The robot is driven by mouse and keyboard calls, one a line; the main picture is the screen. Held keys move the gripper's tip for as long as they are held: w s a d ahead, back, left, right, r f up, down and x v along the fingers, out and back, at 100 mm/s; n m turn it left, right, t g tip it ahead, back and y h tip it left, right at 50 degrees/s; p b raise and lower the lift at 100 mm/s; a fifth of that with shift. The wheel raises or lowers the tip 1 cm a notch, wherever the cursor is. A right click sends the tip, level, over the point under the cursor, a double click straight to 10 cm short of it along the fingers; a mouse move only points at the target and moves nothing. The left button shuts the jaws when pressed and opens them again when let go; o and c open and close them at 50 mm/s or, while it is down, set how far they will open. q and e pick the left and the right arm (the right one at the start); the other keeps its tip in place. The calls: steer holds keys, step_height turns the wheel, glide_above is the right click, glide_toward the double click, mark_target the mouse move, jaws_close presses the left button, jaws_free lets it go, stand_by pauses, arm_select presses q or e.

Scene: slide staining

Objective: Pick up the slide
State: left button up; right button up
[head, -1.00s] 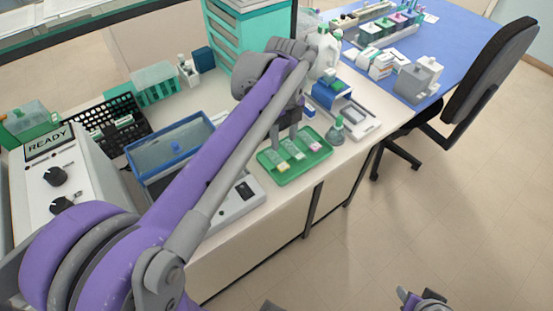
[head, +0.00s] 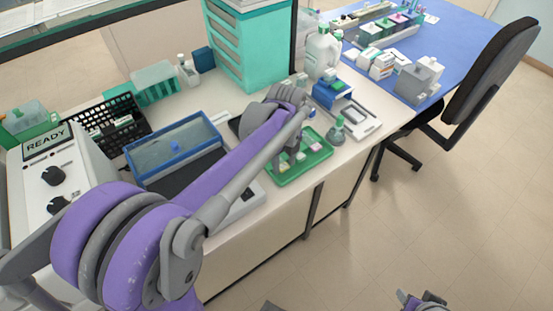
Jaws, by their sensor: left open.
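A green tray (head: 322,157) lies near the front edge of the bench. Several slides with coloured ends lie in it; one with a pink end (head: 315,146) shows at its right side. My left gripper (head: 288,160) is open, low over the left and middle part of the tray. Its fingers and wrist hide part of the tray and of the slides, and I cannot tell whether they touch a slide. Part of my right gripper (head: 422,300) shows at the bottom edge, away from the bench; its jaws are not clear.
A blue-rimmed basin (head: 175,147) and a READY machine (head: 50,175) stand to the left. A grey-green bottle (head: 336,130) stands just right of the tray. A blue device (head: 332,91), a white jug (head: 322,52) and a teal rack (head: 250,45) stand behind.

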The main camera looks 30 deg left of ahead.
arm_select(q)
jaws_close()
steer(key=shift+r, duration=0.15)
